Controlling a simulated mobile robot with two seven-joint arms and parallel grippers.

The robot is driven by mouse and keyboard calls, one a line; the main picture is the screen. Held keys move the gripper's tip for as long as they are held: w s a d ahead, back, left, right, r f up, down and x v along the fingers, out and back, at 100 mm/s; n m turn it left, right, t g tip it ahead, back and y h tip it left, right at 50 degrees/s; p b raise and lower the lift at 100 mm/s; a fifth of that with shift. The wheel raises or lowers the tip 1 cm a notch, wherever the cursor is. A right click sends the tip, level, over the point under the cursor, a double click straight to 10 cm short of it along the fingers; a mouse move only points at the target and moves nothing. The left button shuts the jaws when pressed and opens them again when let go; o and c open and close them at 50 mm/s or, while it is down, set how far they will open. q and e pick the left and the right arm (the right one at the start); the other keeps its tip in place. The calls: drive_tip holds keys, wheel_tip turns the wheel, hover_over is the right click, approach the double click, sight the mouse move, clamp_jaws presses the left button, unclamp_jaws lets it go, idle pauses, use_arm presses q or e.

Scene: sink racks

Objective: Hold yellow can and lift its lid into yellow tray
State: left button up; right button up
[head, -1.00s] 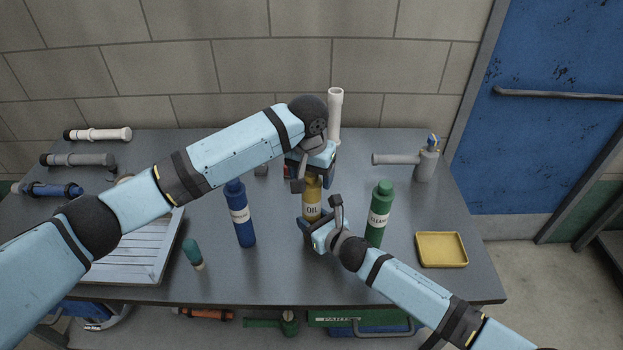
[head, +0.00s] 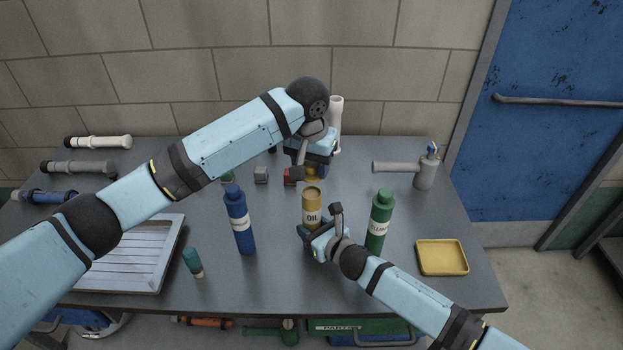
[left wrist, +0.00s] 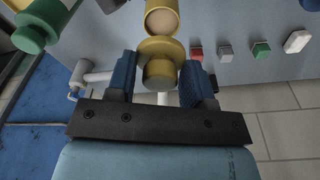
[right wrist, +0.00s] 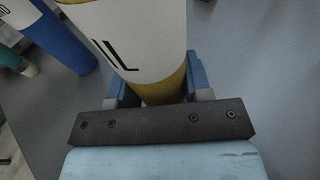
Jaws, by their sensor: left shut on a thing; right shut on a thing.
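The yellow can (head: 312,197), labelled OIL, stands upright near the middle of the table, with its top showing bare. My right gripper (head: 318,238) is shut around its lower part; the right wrist view shows the can (right wrist: 150,45) between the fingers. My left gripper (head: 309,168) is above and behind the can, shut on the yellow lid (head: 313,179). The left wrist view shows the lid (left wrist: 160,72) between the fingers, apart from the can (left wrist: 161,20). The yellow tray (head: 442,258) lies empty at the right of the table.
A green bottle (head: 380,222) stands just right of the can, and a blue bottle (head: 240,222) stands left. Small blocks (head: 262,175) lie behind the can. The table is clear around the tray.

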sight(312, 164)
use_arm(q)
wheel_tip(312, 164, up, 5)
drive_tip(key=shift+r, duration=0.1)
use_arm(e)
drive_tip(key=o, duration=0.9)
drive_tip(key=shift+o, duration=0.2)
